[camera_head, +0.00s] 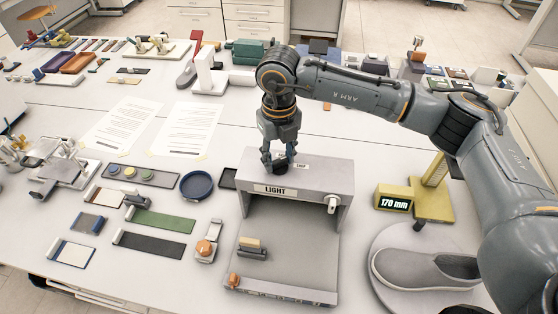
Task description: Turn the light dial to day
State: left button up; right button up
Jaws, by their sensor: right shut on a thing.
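The grey light box (330,182) stands near the middle of the table with a "LIGHT" label on its upper front. My right gripper (279,164) points down onto the top of the box, behind the label. It is shut on the light dial, which is mostly hidden by the fingers. A small label, apparently "SHOP", shows just right of the fingers; other dial labels are hidden or too small to read. My left gripper is not in view.
A grey shoe (425,268) rests on a round plate at the right, near a yellow gauge (402,201) reading 170 mm. A blue round dish (197,185) and several sample strips lie left of the box. Paper sheets (186,128) lie behind them.

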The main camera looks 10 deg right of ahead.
aim_at(279, 160)
jog(key=n+b, duration=0.2)
jog(key=b, duration=0.1)
jog(key=n+b, duration=0.2)
jog(key=b, duration=0.1)
jog(key=n+b, duration=0.3)
jog(key=shift+f+b, duration=0.3)
jog(key=shift+b, duration=0.1)
jog(key=shift+r+n+b, duration=0.25)
jog(key=shift+n+b, duration=1.2)
jog(key=shift+n, duration=0.25)
jog(key=o, duration=1.2)
jog(key=shift+c, duration=0.2)
jog(key=shift+r, duration=0.2)
notch_tip(279, 160, up, 12)
jog(key=shift+f, duration=0.15)
